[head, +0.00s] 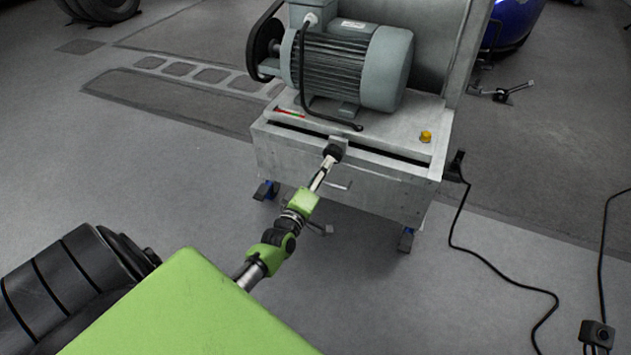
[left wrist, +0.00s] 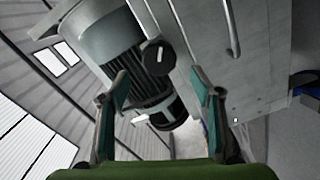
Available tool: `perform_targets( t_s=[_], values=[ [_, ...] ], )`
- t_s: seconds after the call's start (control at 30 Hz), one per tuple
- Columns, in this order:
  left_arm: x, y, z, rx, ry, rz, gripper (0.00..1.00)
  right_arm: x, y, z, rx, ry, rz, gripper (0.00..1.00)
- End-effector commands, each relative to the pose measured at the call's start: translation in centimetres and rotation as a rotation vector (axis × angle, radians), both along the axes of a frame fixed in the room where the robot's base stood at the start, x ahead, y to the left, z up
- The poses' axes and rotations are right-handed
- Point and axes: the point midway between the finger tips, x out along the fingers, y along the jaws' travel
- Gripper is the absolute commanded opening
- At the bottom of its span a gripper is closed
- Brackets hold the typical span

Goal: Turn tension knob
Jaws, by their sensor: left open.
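The tension knob (left wrist: 158,57) is a round black knob with a white mark on its face, seen in the left wrist view on the grey machine cabinet. In the head view the knob (head: 335,150) is a small dark shape on the cabinet's front upper edge, just past my gripper. My left gripper (head: 321,176) points at it. In the left wrist view my left gripper (left wrist: 159,82) is open, its two fingers spread either side of the knob, which appears centred between and beyond the tips. No contact shows. My right gripper is not in view.
The grey motor (head: 355,62) stands on the cabinet (head: 375,188) behind the knob. A yellow button (head: 426,136) sits on the cabinet's top right. A handle (left wrist: 228,28) is beside the knob. Black cables (head: 480,258) lie on the floor at right. Floor in front is mostly clear.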

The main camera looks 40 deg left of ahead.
Motion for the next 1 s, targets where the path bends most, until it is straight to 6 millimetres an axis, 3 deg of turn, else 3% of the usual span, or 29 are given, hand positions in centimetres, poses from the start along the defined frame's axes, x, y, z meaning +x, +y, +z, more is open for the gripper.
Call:
perform_targets(
  t_s=[0.1, 0.3, 0.9, 1.0],
  values=[
    [-2.1, -0.5, 0.0, -0.001, 0.001, 0.0, 0.59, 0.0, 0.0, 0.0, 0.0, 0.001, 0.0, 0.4],
    [-3.8, -0.9, 0.0, -0.001, -0.001, 0.001, 0.59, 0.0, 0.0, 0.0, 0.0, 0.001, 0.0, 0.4],
    [-4.0, -1.0, 0.1, 0.0, -0.002, -0.001, 0.59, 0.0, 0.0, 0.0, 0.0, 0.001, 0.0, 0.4],
    [-3.9, -1.8, 1.2, 0.031, -0.025, -0.012, 0.59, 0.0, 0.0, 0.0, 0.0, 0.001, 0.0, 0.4]
  ],
)
